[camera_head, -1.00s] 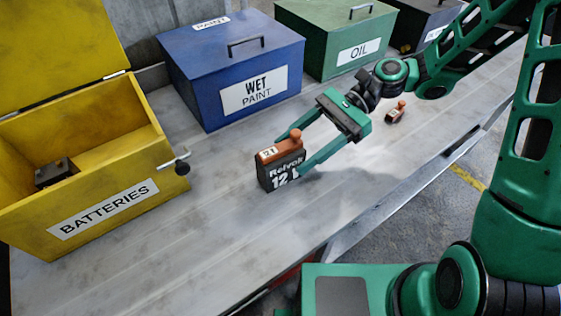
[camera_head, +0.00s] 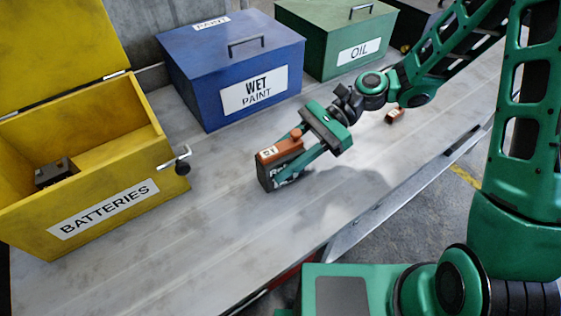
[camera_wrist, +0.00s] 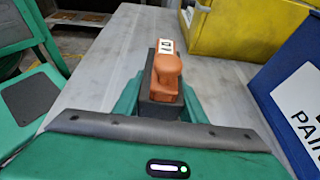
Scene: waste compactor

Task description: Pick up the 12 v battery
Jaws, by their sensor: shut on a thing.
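The 12 V battery (camera_head: 266,175) is a dark block with an orange top and a small white label. It stands upright on the grey bench, in front of the blue bin; I cannot tell whether it touches the surface. My gripper (camera_head: 292,163) reaches it from the upper right and is shut on it, one finger covering part of its printed face. In the wrist view the battery (camera_wrist: 163,78) sits between the two green fingers, its orange top towards the camera.
The open yellow BATTERIES bin (camera_head: 110,213) stands at the left with a dark battery (camera_head: 55,172) inside. The closed blue WET PAINT bin (camera_head: 235,75) and green OIL bin (camera_head: 340,45) stand behind. A small orange-topped item (camera_head: 395,116) lies at the right. The bench's front is clear.

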